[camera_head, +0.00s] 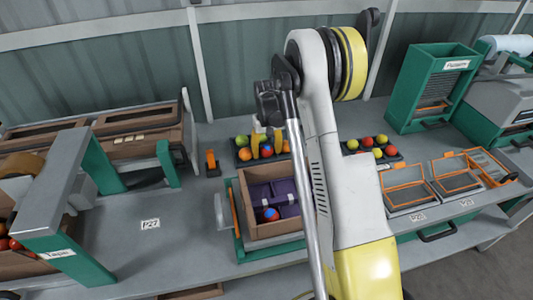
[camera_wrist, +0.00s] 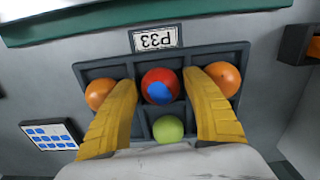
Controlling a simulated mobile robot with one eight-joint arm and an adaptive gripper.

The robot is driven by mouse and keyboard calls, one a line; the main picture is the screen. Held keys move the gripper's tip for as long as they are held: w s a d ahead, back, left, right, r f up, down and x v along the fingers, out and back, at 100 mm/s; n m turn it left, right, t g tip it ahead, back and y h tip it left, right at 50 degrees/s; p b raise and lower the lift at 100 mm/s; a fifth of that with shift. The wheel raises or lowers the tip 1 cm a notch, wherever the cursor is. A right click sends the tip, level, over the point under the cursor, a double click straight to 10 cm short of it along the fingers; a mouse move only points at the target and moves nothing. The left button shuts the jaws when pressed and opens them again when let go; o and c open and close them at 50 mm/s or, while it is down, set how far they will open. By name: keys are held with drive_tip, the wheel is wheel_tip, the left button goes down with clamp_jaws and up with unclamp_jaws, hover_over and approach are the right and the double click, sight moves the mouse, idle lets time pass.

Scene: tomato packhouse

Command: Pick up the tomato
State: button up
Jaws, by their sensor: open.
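In the wrist view a red tomato with a blue patch (camera_wrist: 160,86) sits in the middle cell of a dark divided tray (camera_wrist: 152,66). My gripper (camera_wrist: 161,80) is open, with its yellow fingers to the left and right of this tomato and a gap on each side. An orange tomato (camera_wrist: 97,94) lies left, another orange one (camera_wrist: 224,76) right, partly behind a finger, and a green one (camera_wrist: 168,128) nearer the palm. In the head view my gripper (camera_head: 266,150) is over the same tray, partly hiding its tomatoes.
A wooden crate (camera_head: 243,212) with purple lining stands in front of the tray and holds a red-and-blue round item (camera_head: 270,214). A second tray (camera_head: 348,150) of red, yellow and green tomatoes is right of my arm. A green hopper (camera_head: 412,92) stands farther right.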

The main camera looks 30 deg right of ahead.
drive_tip(key=c, duration=0.6)
drive_tip(key=shift+r, duration=0.15)
